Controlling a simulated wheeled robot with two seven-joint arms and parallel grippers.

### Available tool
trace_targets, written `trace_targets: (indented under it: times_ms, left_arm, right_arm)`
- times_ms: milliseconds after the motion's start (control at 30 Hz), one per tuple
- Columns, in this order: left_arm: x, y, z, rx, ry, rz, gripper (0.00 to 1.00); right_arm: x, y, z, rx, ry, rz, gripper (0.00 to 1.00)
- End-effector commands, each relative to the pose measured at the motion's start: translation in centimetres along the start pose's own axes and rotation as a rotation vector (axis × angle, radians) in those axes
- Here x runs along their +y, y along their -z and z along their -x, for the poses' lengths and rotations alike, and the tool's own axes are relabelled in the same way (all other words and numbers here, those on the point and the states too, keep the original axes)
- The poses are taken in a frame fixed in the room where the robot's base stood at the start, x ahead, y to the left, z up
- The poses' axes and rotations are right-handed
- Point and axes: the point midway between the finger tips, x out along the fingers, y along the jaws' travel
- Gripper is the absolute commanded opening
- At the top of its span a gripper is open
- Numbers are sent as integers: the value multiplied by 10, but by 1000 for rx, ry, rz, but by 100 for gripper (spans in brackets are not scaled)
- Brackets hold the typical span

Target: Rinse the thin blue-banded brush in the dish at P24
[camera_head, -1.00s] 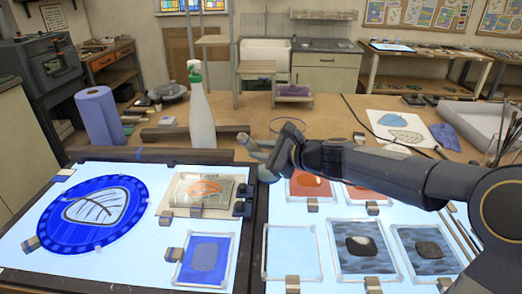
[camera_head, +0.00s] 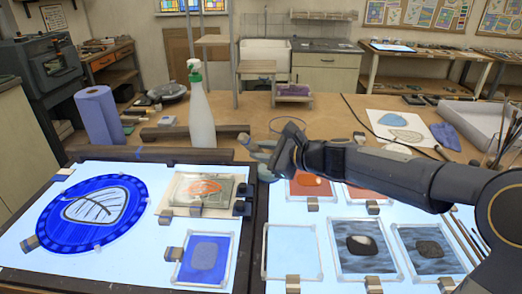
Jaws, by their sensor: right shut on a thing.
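My right gripper (camera_head: 258,158) reaches in from the right, above the back edge of the light tables. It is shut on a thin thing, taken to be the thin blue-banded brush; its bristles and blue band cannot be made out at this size. A clear round glass dish (camera_head: 288,121) sits on the wooden bench just behind the gripper, partly hidden by my wrist. I cannot tell whether the brush tip touches the dish or anything in it. My left gripper is not in view.
A white spray bottle (camera_head: 200,110) with a green collar and a blue paper roll (camera_head: 99,116) stand at the left. Painted glass panes (camera_head: 204,262) lie on the lit tables below. Several brushes or rods lie at the right, partly behind my arm.

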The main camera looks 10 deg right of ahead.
Motion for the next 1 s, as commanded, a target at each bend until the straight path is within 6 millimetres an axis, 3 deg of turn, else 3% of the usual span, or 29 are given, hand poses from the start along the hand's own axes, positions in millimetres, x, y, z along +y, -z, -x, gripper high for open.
trace_targets:
  times_ms: [367,767,1000]
  left_arm:
    - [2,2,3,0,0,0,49]
    - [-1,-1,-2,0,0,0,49]
    - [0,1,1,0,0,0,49]
  right_arm:
    - [-7,-1,-12,-1,0,0,0]
    - [0,0,0,-1,1,0,0]
    - [-4,-1,-6,-1,-1,-1,0]
